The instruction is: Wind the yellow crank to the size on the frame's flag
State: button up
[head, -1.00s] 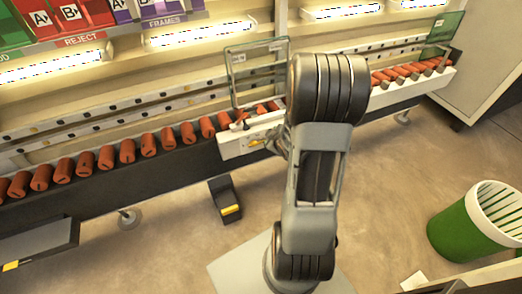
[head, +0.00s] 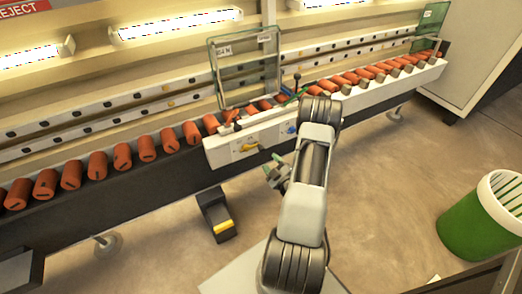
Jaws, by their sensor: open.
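The yellow crank (head: 249,148) is on the front face of the white control box (head: 222,154) on the washer's front rail. A glass frame (head: 246,76) stands upright behind the box. A small white flag (head: 223,51) at its upper left carries dark print that seems to end in "M", but it is too small to read surely. A second label (head: 264,39) is at its upper right. My gripper (head: 273,172) is open and empty in front of the box, below and right of the crank and apart from it.
A blue knob (head: 292,129) is on the box right of the crank. Red rollers (head: 122,156) line the rail. A black pedal (head: 216,215) with a yellow edge lies on the floor below. A green bin (head: 474,228) stands at the right.

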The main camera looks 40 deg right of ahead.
aim_at(262, 151)
jog(key=w, duration=0.5)
jog(key=w+d+b, duration=0.1)
jog(key=w, duration=0.2)
jog(key=shift+w+d, duration=0.1)
jog(key=shift+w, duration=0.2)
jog(key=shift+c, duration=0.2)
jog(key=c, duration=0.9)
